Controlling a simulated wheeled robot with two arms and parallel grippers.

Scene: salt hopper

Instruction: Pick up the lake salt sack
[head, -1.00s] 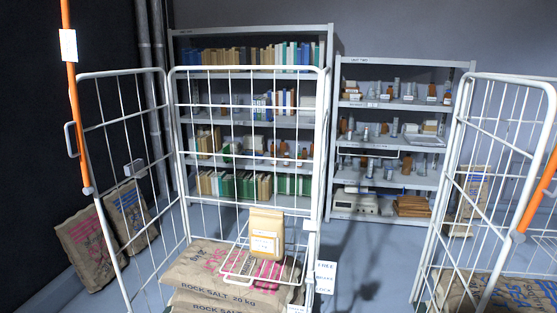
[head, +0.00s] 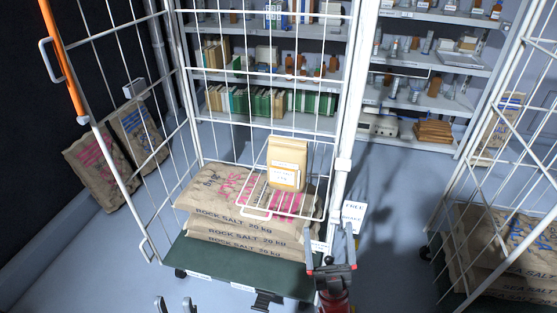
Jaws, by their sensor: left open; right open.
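No sack in view reads clearly as lake salt. The rock salt sacks (head: 240,222) lie stacked in the left roll cage, with ROCK SALT 20 kg on their ends. A sea salt sack (head: 528,272) lies in the right cage. Two sacks lean by the dark wall at left, one with pink print (head: 101,172) and one with blue print (head: 138,138); their names are unreadable. My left gripper (head: 173,304) is open at the bottom edge, mostly out of view. My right gripper (head: 331,244) is open and empty in front of the left cage's right corner.
Another sack (head: 500,128) stands behind the right cage's bars. Shelves (head: 425,100) line the back. Open floor (head: 392,215) lies between the cages.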

